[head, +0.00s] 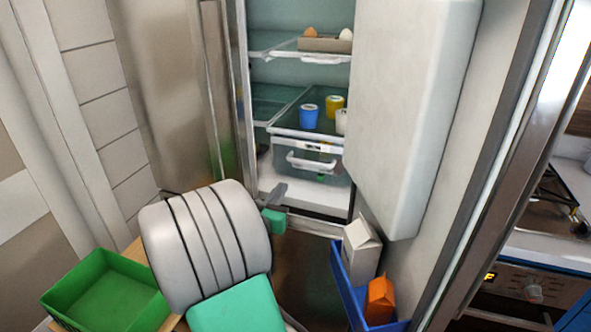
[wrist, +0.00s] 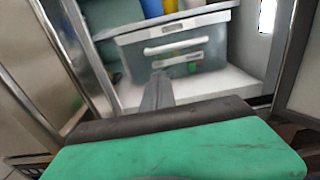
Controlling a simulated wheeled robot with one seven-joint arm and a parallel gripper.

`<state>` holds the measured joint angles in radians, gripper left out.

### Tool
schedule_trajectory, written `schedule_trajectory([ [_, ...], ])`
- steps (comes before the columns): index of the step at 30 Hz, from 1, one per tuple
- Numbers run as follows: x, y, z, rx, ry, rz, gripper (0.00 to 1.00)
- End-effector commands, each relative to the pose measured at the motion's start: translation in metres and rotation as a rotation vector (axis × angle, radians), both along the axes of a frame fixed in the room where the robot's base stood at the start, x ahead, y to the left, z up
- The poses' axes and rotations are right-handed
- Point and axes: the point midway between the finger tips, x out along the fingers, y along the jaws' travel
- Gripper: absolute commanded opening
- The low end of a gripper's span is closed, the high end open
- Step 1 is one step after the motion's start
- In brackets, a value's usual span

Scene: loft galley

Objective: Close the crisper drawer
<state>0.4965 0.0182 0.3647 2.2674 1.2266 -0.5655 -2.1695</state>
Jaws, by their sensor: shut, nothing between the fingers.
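The crisper drawer (head: 325,171) is a clear box with a white rim and white handle (head: 309,163), low in the fridge under a glass shelf. In the wrist view the drawer (wrist: 205,54) faces me, its front just beyond my fingertips. How far it stands out from the shelf is hard to tell. Something small and green shows inside it. My gripper (head: 279,190) is shut and empty, in front of and slightly below the drawer's left part. In the wrist view my gripper (wrist: 158,78) points at the drawer below its handle; contact cannot be made out.
Blue (head: 308,116) and yellow (head: 335,105) containers stand on the shelf above. Eggs in a holder (head: 325,44) sit higher. The open fridge door (head: 410,120) is at right, with a blue bin (head: 346,282) holding cartons. A green crate (head: 105,290) is at lower left.

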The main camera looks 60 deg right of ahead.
Motion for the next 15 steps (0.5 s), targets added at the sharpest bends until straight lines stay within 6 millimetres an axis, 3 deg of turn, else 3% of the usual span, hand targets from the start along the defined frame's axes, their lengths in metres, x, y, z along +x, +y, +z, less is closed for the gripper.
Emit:
schedule_trajectory([
  [15, 0.015, -0.106, 0.002, 0.002, -0.006, -0.002, 0.0],
])
